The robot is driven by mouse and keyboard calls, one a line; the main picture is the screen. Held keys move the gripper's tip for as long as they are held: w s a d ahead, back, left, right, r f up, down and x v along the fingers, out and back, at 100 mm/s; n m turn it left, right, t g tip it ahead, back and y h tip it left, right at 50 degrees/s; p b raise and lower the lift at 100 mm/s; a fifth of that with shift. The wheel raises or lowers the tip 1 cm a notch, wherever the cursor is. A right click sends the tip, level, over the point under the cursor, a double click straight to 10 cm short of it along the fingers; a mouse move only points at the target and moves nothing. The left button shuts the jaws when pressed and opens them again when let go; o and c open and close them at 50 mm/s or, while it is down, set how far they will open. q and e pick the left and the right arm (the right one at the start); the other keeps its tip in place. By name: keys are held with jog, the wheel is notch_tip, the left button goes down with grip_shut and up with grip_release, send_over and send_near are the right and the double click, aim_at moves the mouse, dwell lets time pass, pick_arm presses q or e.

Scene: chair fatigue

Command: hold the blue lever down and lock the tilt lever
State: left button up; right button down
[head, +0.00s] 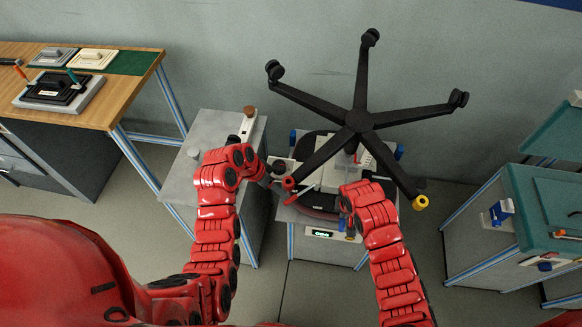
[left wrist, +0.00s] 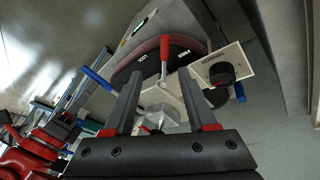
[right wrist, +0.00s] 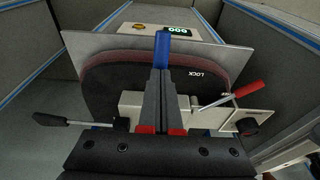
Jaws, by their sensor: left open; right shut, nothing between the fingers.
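The red-handled tilt lever (head: 303,194) lies on the underside of the upturned chair seat. In the left wrist view its handle (left wrist: 164,47) stands between the LOCK and FREE marks. My left gripper (left wrist: 162,88) is open, with the lever ahead between its fingers, not gripped. The red handle (right wrist: 246,89) also shows right of LOCK in the right wrist view. The blue lever (right wrist: 162,48) lies straight beyond the tips of my right gripper (right wrist: 161,72), which is shut and empty; I cannot tell if they touch. In the head view the right fingertips are mostly hidden.
The black five-legged chair base (head: 357,121) stands above and behind the seat (head: 318,203). A tension knob (left wrist: 222,73) is near the red lever. A black lever (right wrist: 55,120) sticks out at left in the right wrist view. A grey cabinet (head: 205,165) stands at left.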

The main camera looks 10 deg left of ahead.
aim_at(290, 199)
pick_arm(q)
jog(key=shift+m, duration=0.5)
jog(key=x, duration=1.2)
jog(key=shift+w+a, duration=0.35)
grip_shut()
dwell(0.6)
